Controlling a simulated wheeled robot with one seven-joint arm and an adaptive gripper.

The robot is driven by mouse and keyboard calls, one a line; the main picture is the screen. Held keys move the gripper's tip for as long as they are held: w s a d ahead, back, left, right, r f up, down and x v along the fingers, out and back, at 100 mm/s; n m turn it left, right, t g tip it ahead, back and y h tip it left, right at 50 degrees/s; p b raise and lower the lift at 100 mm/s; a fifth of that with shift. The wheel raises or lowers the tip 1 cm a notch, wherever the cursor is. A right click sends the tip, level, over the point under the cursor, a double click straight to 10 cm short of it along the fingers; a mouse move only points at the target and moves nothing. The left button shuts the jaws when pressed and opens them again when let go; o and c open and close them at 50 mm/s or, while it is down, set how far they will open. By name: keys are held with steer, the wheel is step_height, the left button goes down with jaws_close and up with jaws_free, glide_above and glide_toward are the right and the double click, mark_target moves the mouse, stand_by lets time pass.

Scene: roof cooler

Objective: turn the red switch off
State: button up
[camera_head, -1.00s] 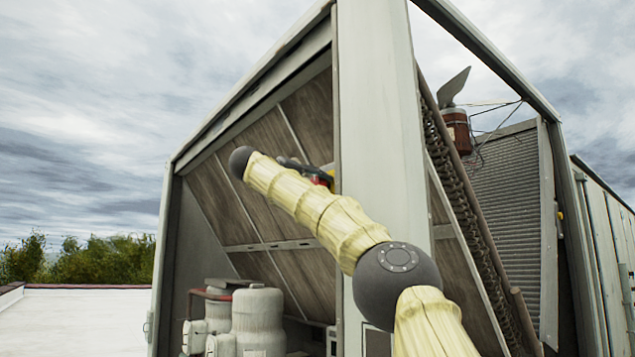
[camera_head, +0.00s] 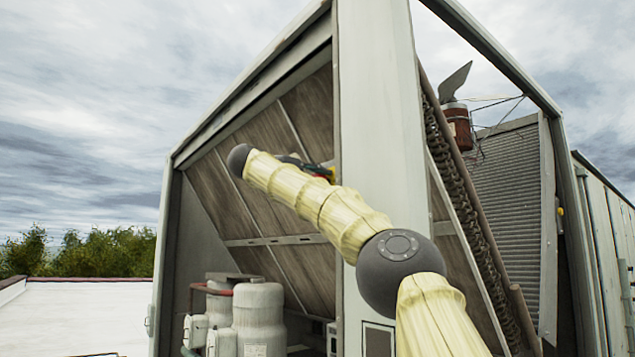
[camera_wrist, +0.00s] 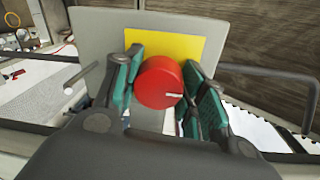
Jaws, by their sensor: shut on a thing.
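The red switch (camera_wrist: 160,82) is a round red knob with a pale mark that points to the right in the wrist view. It sits on a yellow plate (camera_wrist: 190,46) on a grey panel (camera_wrist: 95,30). My gripper (camera_wrist: 165,95) has its teal-padded fingers on the left and right sides of the knob, shut on it.
The grey cabinet post (camera_head: 375,120) stands right behind my arm. Slanted brown panels (camera_head: 265,200) fill the open bay. Pale tanks (camera_head: 258,315) stand low inside it. A handle-like dark bar (camera_wrist: 285,80) is right of the gripper. The white roof is clear at left.

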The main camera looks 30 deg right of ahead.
steer(key=shift+r, duration=0.1)
steer(key=o, duration=1)
steer(key=shift+o, duration=0.2)
steer(key=a, duration=1.2)
steer(key=shift+s+r, duration=0.3)
steer(key=shift+s, duration=0.15)
steer(key=shift+d, duration=0.1)
